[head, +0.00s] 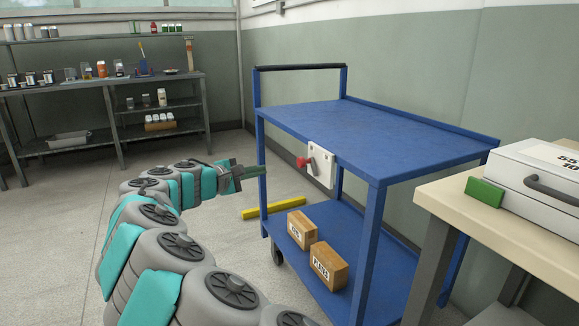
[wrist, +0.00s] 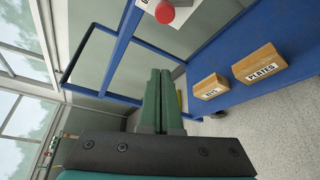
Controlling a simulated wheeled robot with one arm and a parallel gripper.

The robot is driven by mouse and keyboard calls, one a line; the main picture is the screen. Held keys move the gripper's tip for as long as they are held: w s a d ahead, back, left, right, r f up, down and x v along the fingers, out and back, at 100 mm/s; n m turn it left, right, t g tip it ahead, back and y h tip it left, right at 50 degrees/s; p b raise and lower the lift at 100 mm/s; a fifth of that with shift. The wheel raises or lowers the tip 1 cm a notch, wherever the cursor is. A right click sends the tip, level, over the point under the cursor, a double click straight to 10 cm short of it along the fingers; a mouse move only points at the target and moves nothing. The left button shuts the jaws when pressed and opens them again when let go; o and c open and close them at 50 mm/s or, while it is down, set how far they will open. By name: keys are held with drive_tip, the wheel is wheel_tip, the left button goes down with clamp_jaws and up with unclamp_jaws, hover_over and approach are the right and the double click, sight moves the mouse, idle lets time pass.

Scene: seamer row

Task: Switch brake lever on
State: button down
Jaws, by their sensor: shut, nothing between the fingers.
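The brake lever (head: 305,162) has a red knob and sits on a white plate (head: 320,165) fixed to the near side of the blue cart (head: 375,160), just below its top shelf. In the wrist view the red knob (wrist: 165,13) is at the top edge, and the white plate is partly cut off. My gripper (head: 262,171) is shut and empty, to the left of the lever and apart from it, by the cart's left post. In the wrist view its green fingers (wrist: 160,75) are together and point below the knob.
Wooden boxes, one labelled PLATES (head: 328,265), stand on the cart's lower shelf. A yellow bar (head: 270,208) lies on the floor. A table (head: 510,225) with a white case (head: 540,175) and green block (head: 484,191) is at right. Shelving (head: 105,85) is at back left. Open floor lies at left.

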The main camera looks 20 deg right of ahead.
drive_tip(key=d, duration=0.9)
drive_tip(key=shift+w+d, duration=0.25)
drive_tip(key=shift+w, duration=0.15)
drive_tip(key=shift+f, duration=0.2)
idle(0.6)
